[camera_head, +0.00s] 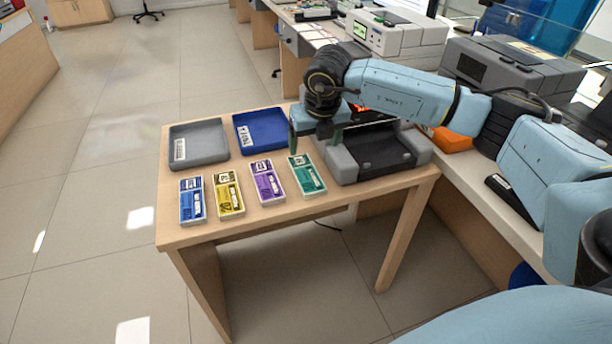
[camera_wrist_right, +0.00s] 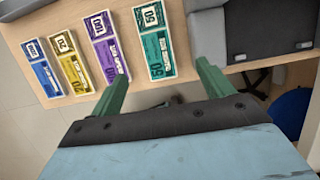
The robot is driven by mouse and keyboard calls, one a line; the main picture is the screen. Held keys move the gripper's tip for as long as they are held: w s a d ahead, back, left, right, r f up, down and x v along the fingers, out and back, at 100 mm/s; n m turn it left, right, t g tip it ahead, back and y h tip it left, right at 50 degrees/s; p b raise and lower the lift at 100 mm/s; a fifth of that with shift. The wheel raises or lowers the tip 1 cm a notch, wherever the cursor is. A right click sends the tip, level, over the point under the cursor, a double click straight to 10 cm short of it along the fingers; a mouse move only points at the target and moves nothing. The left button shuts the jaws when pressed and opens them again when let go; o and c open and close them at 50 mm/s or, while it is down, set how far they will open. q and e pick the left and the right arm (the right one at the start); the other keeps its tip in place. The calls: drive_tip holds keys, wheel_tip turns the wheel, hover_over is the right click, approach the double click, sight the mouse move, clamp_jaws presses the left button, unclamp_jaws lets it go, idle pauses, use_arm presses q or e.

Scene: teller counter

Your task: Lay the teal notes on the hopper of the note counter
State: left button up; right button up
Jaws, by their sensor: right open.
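The teal notes (camera_head: 307,175) lie flat on the small wooden table, at the right end of a row of note bundles. They also show in the right wrist view (camera_wrist_right: 152,45), beyond the fingertips. The note counter (camera_head: 380,155), grey with a black middle, stands on the table just right of the teal notes, partly behind my right arm; part of it shows in the wrist view (camera_wrist_right: 242,28). My right gripper (camera_head: 315,146) is open and empty, with green fingers apart, above the table near the teal notes. It also shows in the wrist view (camera_wrist_right: 164,74). My left gripper is out of view.
Purple notes (camera_head: 267,182), yellow notes (camera_head: 228,195) and blue notes (camera_head: 192,200) lie left of the teal ones. A grey tray (camera_head: 198,157) and a blue tray (camera_head: 275,139) sit behind them. An orange object (camera_head: 455,139) stands right of the counter. The table's front edge is close to the notes.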

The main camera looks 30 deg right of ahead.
drive_tip(key=b, duration=0.1)
hover_over(306, 172)
drive_tip(key=s, duration=0.3)
wheel_tip(306, 172, down, 6)
drive_tip(key=shift+w+a+f, duration=0.1)
drive_tip(key=shift+w+a, duration=0.05)
drive_tip(key=x, duration=0.2)
drive_tip(key=b+x, duration=0.1)
drive_tip(key=x, duration=0.2)
drive_tip(key=shift+w+a+b, duration=0.15)
drive_tip(key=shift+w+b, duration=0.05)
drive_tip(key=shift+b, duration=0.1)
drive_tip(key=shift+w+f, duration=0.15)
drive_tip(key=shift+f, duration=0.15)
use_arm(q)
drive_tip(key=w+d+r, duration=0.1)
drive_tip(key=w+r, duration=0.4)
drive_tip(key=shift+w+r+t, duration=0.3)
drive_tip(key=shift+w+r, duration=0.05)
use_arm(e)
drive_tip(key=shift+c, duration=0.4)
drive_tip(key=shift+r, duration=0.1)
drive_tip(key=c, duration=1.1)
